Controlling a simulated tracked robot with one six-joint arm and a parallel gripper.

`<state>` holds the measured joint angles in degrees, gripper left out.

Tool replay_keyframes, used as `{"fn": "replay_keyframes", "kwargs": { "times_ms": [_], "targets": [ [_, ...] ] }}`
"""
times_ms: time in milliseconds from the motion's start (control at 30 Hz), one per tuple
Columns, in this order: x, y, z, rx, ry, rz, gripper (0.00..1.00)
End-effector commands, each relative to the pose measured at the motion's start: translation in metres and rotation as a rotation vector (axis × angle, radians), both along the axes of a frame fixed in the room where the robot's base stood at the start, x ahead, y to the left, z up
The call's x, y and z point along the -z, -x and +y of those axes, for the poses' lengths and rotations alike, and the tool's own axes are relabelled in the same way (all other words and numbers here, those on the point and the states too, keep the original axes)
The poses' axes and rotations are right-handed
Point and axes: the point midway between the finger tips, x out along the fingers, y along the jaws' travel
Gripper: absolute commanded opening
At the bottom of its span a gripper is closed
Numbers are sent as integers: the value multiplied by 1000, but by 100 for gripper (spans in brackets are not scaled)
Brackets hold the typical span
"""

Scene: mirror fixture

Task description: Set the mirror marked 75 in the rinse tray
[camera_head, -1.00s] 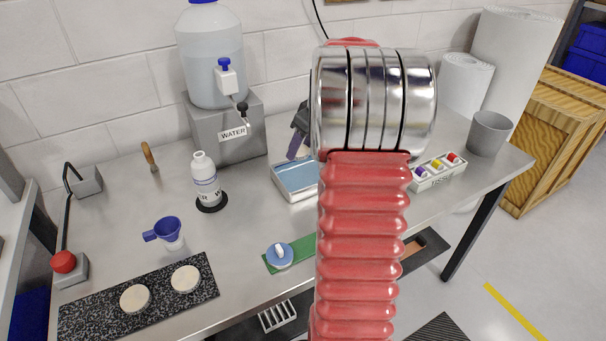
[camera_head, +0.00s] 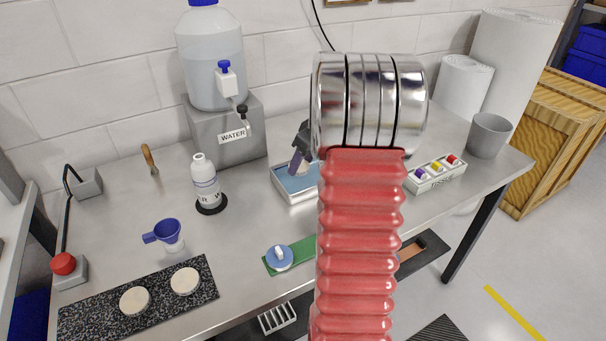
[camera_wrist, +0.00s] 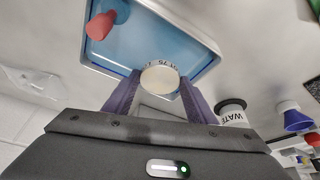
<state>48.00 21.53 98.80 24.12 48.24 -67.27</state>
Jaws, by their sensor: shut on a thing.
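My gripper (camera_wrist: 158,92) has purple fingers and is shut on a pale round mirror (camera_wrist: 160,79); part of a marking, apparently 75, shows along its rim in the wrist view. The rinse tray (camera_head: 297,199) is a shallow, light-rimmed tray with a blue inside, behind and left of my arm in the head view. My gripper also shows there (camera_head: 299,160), with the mirror (camera_head: 303,169) over the tray's inside. In the wrist view the tray (camera_wrist: 205,38) lies beyond the mirror. I cannot tell whether the mirror touches its floor.
A red-and-blue object (camera_wrist: 102,24) is at the tray's far corner in the wrist view. A white bottle (camera_head: 205,182) stands left of the tray. Two pale discs lie on a speckled slab (camera_head: 80,317).

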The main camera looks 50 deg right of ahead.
Motion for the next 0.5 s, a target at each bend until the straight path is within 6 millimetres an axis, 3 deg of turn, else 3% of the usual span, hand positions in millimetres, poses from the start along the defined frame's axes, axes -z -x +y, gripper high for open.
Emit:
{"fn": "replay_keyframes", "kwargs": {
  "times_ms": [167, 500],
  "targets": [
    [5, 0, 0, 1, -1, 0, 21],
    [47, 0, 0, 0, 0, 0, 21]
  ]
}}
